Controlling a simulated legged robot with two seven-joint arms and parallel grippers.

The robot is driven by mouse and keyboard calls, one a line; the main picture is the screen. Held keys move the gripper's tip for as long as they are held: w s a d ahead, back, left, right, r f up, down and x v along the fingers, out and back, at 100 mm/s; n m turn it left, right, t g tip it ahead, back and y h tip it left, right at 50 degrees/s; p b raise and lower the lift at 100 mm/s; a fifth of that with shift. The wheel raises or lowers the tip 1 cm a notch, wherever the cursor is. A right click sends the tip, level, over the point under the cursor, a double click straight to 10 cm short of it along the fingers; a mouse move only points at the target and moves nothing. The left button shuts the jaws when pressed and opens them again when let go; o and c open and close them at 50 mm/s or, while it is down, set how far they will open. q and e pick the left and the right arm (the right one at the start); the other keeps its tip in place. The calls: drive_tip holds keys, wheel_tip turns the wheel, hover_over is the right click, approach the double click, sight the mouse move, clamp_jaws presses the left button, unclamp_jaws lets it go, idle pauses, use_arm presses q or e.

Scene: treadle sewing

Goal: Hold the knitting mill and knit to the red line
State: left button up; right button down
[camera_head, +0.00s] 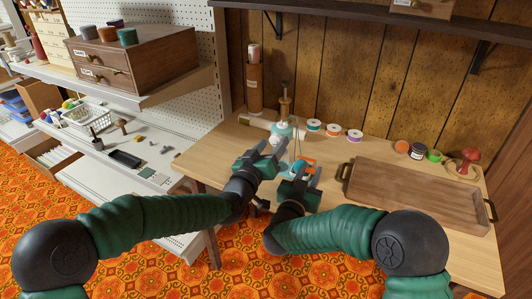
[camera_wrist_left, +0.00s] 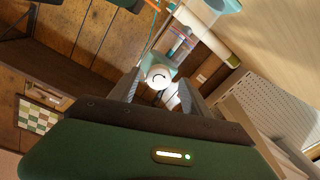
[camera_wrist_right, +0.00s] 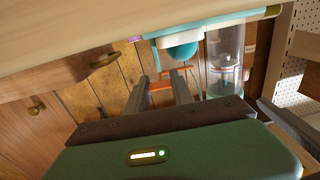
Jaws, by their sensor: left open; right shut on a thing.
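The teal and white knitting mill (camera_head: 281,131) stands at the front edge of the wooden table. My right gripper (camera_head: 308,166) is shut on an orange part (camera_wrist_right: 160,86), apparently the mill's crank, just right of the mill. The crank's grip is partly hidden by the fingers.
A wooden tray (camera_head: 415,186) fills the table's right side. Several thread spools (camera_head: 333,130) and small jars (camera_head: 417,151) line the back. A red mushroom-shaped object (camera_head: 468,157) stands beyond the tray. A pegboard shelf with a drawer box (camera_head: 133,62) is at left.

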use_arm(q)
drive_tip(key=v, duration=1.1)
drive_tip(key=shift+a, duration=0.1)
use_arm(e)
drive_tip(key=c, duration=1)
unclamp_jaws()
